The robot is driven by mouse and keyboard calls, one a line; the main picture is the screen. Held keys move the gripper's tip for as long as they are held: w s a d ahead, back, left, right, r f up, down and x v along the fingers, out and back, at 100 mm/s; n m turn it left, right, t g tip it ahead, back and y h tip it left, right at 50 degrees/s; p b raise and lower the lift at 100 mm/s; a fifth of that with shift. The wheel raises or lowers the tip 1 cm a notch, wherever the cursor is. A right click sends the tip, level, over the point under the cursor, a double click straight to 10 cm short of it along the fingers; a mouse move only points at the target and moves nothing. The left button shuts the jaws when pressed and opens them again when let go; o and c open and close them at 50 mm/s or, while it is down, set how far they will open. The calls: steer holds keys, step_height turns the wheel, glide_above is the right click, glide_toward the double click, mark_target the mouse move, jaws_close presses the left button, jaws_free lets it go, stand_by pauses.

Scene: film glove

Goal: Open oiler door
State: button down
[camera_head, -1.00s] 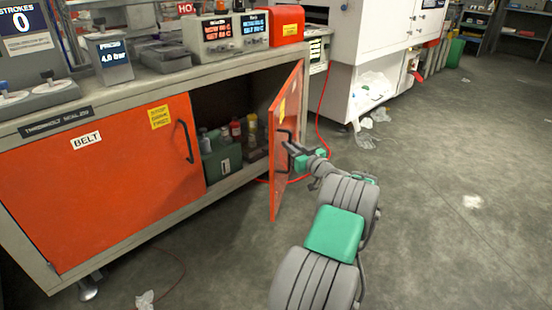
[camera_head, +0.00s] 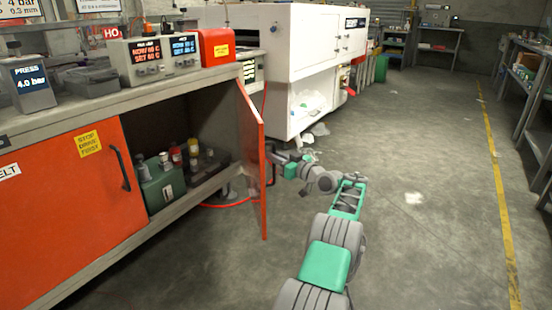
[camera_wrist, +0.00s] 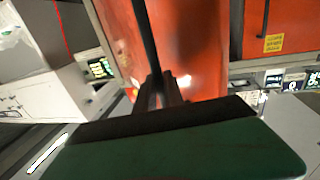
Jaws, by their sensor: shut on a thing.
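The orange cabinet door on the right (camera_head: 252,150) stands wide open, swung out from the bench and seen nearly edge-on. Its dark handle (camera_head: 272,163) is on the outer face. My gripper (camera_head: 275,160) is at this handle, shut on it. In the wrist view the dark handle bar (camera_wrist: 147,35) runs down between my fingers (camera_wrist: 157,90), in front of the orange door panel (camera_wrist: 188,40). Inside the open compartment stand a green box (camera_head: 160,188) and several bottles (camera_head: 193,155). The part of the handle inside my fingers is hidden.
The left orange door (camera_head: 70,205) is closed, with its own black handle (camera_head: 120,168). Instruments and a red box (camera_head: 216,47) stand on the bench top. A white machine (camera_head: 290,60) is behind the open door.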

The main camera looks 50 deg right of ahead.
steer(key=shift+r, duration=0.1)
steer(key=c, duration=1.6)
jaws_free()
steer(key=shift+w, duration=0.2)
steer(key=shift+o, duration=0.7)
steer(key=shift+s, duration=0.1)
steer(key=shift+s, duration=0.1)
steer(key=s+p, duration=0.2)
steer(key=s, duration=0.5)
steer(key=shift+s+a, duration=0.35)
steer(key=shift+a, duration=0.1)
